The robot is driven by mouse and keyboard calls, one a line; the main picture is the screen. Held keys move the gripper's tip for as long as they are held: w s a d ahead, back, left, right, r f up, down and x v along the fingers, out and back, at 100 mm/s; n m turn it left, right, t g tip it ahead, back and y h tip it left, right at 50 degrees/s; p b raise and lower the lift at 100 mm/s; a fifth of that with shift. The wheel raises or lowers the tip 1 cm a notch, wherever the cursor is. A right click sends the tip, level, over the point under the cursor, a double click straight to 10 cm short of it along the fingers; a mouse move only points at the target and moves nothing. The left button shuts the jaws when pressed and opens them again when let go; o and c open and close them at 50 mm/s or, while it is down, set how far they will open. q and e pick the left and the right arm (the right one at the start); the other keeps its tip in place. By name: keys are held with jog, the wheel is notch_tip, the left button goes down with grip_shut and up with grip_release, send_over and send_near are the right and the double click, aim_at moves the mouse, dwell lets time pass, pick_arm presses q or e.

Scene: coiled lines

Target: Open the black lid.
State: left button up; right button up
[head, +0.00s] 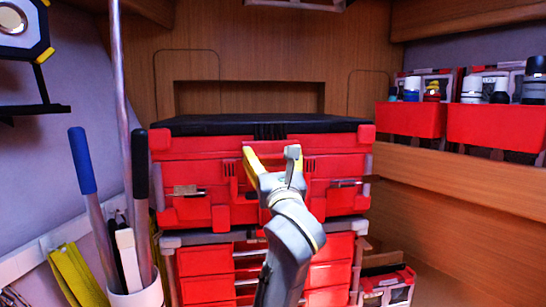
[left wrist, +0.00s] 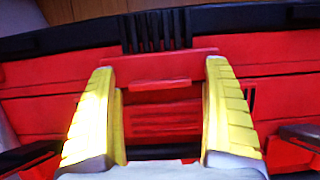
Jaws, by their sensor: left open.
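The black lid (head: 215,125) lies flat and closed on top of a red toolbox (head: 190,147). In the left wrist view the lid (left wrist: 75,40) is a dark band across the top, with a ribbed black part at its middle. My left gripper (head: 271,155) is in front of the middle of the toolbox, just below the lid's front edge. Its yellow fingers are open and spread. Between the fingertips (left wrist: 160,68) in the left wrist view is a red raised piece on the toolbox front; I cannot tell whether they touch it. My right gripper is not in view.
Red drawers (head: 205,262) stand below the toolbox. A white holder (head: 140,296) with long-handled tools stands at the left. Red bins (head: 411,119) with bottles sit on a wooden shelf at the right. A wooden panel stands behind the lid.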

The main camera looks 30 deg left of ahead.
pick_arm(q)
grip_shut()
dwell(0.8)
dwell(0.5)
